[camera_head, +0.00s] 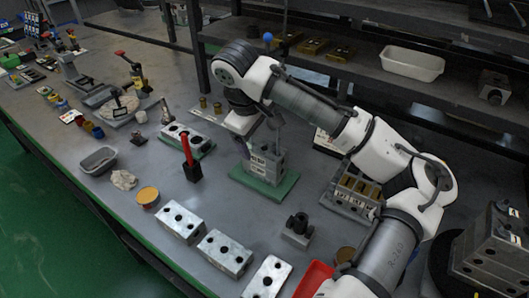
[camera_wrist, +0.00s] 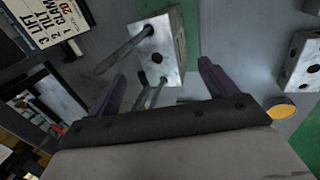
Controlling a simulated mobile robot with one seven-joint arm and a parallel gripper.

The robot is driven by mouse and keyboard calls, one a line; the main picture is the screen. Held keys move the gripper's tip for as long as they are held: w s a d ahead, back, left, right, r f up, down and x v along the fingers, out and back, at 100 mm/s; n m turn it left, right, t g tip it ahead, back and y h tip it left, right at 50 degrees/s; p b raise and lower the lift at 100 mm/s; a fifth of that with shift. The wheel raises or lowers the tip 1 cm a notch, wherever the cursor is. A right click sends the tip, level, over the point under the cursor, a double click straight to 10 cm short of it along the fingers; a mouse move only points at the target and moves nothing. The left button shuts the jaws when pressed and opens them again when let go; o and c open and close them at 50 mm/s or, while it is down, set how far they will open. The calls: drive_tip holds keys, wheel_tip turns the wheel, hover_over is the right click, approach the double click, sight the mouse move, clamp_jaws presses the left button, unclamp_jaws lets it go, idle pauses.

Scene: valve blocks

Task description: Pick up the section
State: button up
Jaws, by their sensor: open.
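A grey metal valve block (camera_head: 265,158) stands on a green plate (camera_head: 285,188) mid-bench. In the wrist view the grey block (camera_wrist: 165,40) has dark holes in its face, and metal rods (camera_wrist: 125,52) project from it towards the camera. Several loose grey sections with holes lie along the front edge, among them one section (camera_head: 182,222), another (camera_head: 225,252) and a third (camera_head: 267,278). I cannot tell which is meant. My gripper (camera_wrist: 162,75) is open and empty, its fingers apart above the block. In the head view its fingers are hard to make out.
A black fixture (camera_head: 297,230), a rack with brass parts (camera_head: 353,192) and a red tray (camera_head: 314,280) stand to the right. A red-handled tool (camera_head: 188,160), a drilled block (camera_head: 187,140) and a yellow-topped tin (camera_head: 148,196) are left. An instruction sign (camera_wrist: 50,25) is near my gripper.

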sight(263, 149)
drive_tip(key=p+x, duration=0.1)
drive_tip(key=x, duration=0.4)
drive_tip(key=shift+s+d, duration=0.15)
drive_tip(key=shift+c, duration=0.4)
drive_tip(key=c, duration=1.3)
drive_tip(key=shift+r, duration=0.55)
clamp_jaws()
wheel_tip(263, 149, up, 19)
drive_tip(key=shift+b, duration=0.35)
